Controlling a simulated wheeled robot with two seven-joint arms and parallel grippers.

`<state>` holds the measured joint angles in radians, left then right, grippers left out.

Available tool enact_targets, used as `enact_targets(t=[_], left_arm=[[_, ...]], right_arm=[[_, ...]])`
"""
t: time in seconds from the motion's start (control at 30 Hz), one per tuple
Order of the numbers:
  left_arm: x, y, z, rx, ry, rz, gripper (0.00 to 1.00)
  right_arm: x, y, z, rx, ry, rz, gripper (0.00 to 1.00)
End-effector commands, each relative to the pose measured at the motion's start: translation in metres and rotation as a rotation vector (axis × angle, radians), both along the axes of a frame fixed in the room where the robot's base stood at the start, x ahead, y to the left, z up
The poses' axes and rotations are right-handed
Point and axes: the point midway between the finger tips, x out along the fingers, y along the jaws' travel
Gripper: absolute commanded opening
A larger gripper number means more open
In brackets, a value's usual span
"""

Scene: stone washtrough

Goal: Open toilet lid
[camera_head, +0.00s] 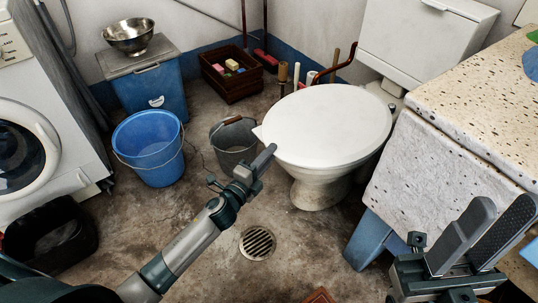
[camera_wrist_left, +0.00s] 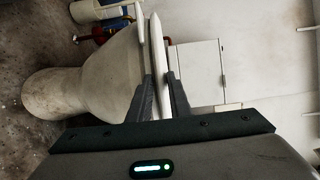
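The toilet (camera_head: 322,185) stands mid-scene with its round white lid (camera_head: 330,125) lying about flat over the bowl. My left gripper (camera_head: 265,158) is at the lid's front left rim. In the left wrist view, the toilet (camera_wrist_left: 85,85) appears sideways. There the lid's edge (camera_wrist_left: 157,50) lies between the two close-set fingers of the left gripper (camera_wrist_left: 158,85), which appear shut on it. The lower finger is hidden in the head view. My right gripper (camera_head: 500,225) is open and empty at the lower right, away from the toilet.
A speckled stone trough (camera_head: 440,160) stands close to the toilet's right. The cistern (camera_head: 420,40) is behind. A grey bucket (camera_head: 235,140) and a blue bucket (camera_head: 150,145) stand left of the toilet. A floor drain (camera_head: 257,243) lies in front, with clear floor around it.

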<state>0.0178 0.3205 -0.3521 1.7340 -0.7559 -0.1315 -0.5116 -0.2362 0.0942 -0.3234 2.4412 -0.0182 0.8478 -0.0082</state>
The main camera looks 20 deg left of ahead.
Motion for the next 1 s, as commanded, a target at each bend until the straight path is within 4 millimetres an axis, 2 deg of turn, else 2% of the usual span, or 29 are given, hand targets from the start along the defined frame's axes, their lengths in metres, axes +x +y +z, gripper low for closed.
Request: enact_targets(t=[0.13,0.2,0.23,0.73,1.0], left_arm=[[0.000,0.000,0.000,0.000,0.000,0.000,0.18],[0.000,0.000,0.000,0.000,0.000,0.000,0.01],[0.000,0.000,0.000,0.000,0.000,0.000,0.00],[0.000,0.000,0.004,0.003,0.002,-0.001,0.00],[0.000,-0.001,0.012,0.009,0.011,-0.002,0.00]], right_arm=[[0.001,0.001,-0.002,-0.001,0.005,0.001,0.31],[0.001,0.001,-0.002,0.000,0.007,0.001,0.31],[0.002,0.001,-0.002,-0.001,0.008,0.001,0.31],[0.002,0.001,0.000,-0.002,0.016,-0.002,0.31],[0.007,0.003,-0.004,-0.018,0.079,-0.006,0.31]])
